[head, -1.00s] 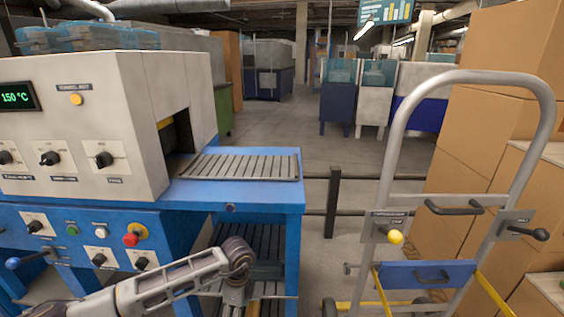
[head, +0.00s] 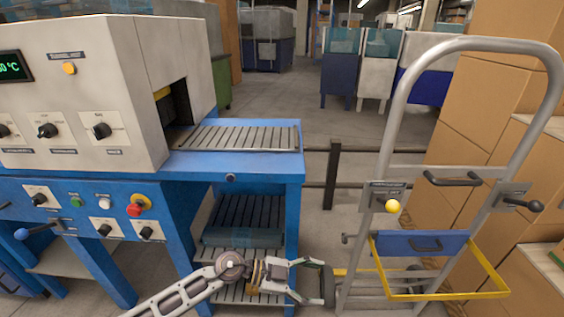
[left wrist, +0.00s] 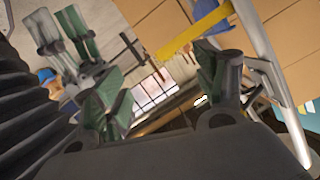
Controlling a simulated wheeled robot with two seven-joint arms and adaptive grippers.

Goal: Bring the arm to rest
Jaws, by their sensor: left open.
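My left arm enters the head view from the bottom, and its gripper (head: 325,284) points right, low in front of the blue machine and left of the hand truck. It is open and empty. In the left wrist view its two fingers with green pads (left wrist: 165,88) stand well apart with nothing between them. Another pair of green-padded fingers (left wrist: 72,38) shows at the upper left of that view; it looks like my right gripper, but its opening is unclear. My right arm does not show in the head view.
The blue machine (head: 240,164) with a slatted outfeed and lower shelves stands at left. A grey hand truck (head: 400,172) with a yellow frame (head: 445,296) stands at right, before stacked cartons (head: 500,90). A dark rail (head: 332,178) crosses between them. Open floor lies behind.

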